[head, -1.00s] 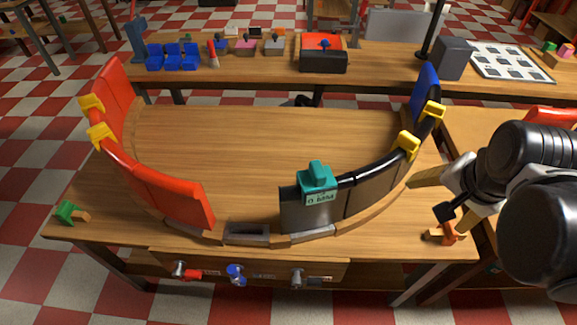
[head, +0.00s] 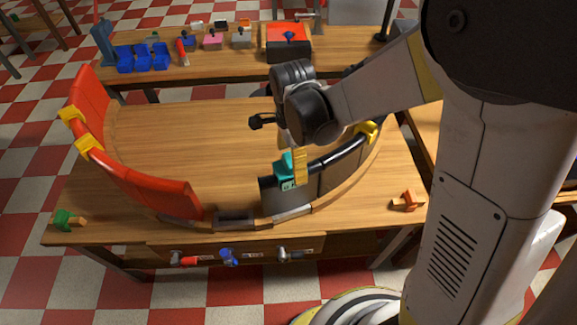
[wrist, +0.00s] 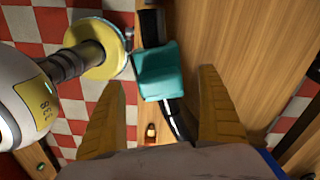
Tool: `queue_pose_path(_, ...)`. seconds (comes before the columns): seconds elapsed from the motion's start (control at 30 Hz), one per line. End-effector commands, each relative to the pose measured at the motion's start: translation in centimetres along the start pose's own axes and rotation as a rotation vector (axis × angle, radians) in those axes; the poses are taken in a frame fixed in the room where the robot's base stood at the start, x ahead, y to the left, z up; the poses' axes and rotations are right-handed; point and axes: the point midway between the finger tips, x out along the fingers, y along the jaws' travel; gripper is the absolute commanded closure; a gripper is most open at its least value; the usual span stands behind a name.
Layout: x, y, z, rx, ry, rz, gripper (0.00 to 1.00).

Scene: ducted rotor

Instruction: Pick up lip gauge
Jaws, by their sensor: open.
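The lip gauge (head: 285,168) is a teal block with a small label, seated on the top edge of the dark curved wall segment at the front of the table. In the wrist view the teal block (wrist: 157,70) lies between and beyond my two yellow fingers. My gripper (head: 298,172) is open and points down at the gauge; one yellow finger shows beside its right side in the head view, the other is hidden. In the wrist view my gripper (wrist: 158,80) has a wide gap around the block, with no clear contact.
The black curved rail (head: 338,152) runs right from the gauge to a yellow clamp (head: 367,132). A red curved wall (head: 148,184) stands on the left. An orange piece (head: 408,200) lies at the table's right, a green one (head: 64,219) at the left. The table middle is bare.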

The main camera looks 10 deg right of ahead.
Motion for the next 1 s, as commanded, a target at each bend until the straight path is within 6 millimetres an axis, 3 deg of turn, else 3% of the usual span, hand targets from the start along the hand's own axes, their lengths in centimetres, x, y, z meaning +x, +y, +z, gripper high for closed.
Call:
queue_pose_path(0.17,1.4,0.0,0.1,-0.001,0.000,0.000,0.13)
queue_pose_path(0.4,5.1,0.1,0.4,-0.001,0.000,-0.001,0.13)
queue_pose_path(0.63,5.3,0.2,0.4,-0.001,0.000,-0.001,0.13)
queue_pose_path(0.67,5.3,0.2,0.4,-0.001,0.000,-0.001,0.15)
queue_pose_path(0.8,5.2,0.1,0.4,-0.001,0.000,-0.001,0.58)
queue_pose_path(0.87,5.2,0.2,0.4,-0.001,0.000,-0.001,0.73)
queue_pose_path(1.0,5.2,0.1,0.4,-0.001,0.000,-0.001,0.78)
